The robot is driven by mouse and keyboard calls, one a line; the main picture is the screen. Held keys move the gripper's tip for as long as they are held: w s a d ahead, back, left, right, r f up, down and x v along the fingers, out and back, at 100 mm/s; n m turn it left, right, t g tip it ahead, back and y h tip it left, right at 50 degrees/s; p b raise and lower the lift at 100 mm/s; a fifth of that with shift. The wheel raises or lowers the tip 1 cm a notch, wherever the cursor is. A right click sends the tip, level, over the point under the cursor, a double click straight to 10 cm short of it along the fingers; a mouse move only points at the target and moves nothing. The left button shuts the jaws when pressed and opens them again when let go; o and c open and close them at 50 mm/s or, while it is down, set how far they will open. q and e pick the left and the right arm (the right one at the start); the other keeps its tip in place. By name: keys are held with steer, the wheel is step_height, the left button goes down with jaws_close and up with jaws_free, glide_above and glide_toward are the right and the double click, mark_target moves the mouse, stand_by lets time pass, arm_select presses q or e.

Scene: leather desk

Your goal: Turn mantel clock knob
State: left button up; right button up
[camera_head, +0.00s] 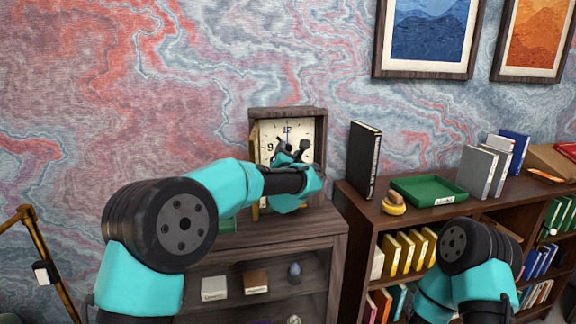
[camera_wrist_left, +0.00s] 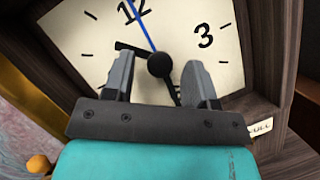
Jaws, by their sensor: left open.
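The mantel clock (camera_head: 321,135) stands upright on a dark wood cabinet, with a cream face (camera_head: 266,134) in a wood case. In the left wrist view a round black knob (camera_wrist_left: 160,64) sits at the middle of the face. A blue hand (camera_wrist_left: 139,22) points near the 12, and black hands reach left and down. My left gripper (camera_head: 291,149) is in front of the face and hides part of it. In the left wrist view its open fingers (camera_wrist_left: 158,78) stand on either side of the knob, with gaps showing. My right gripper is out of view; only part of that arm shows.
A pale tag (camera_wrist_left: 261,127) is on the case's lower right. A bookshelf (camera_head: 365,215) stands to the right, with a black book (camera_head: 363,160), a green tray (camera_head: 428,190) and a yellow object (camera_head: 394,204) on top. A brass stand (camera_head: 45,255) is at far left.

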arm_select(q)
steer(key=v, duration=1.7)
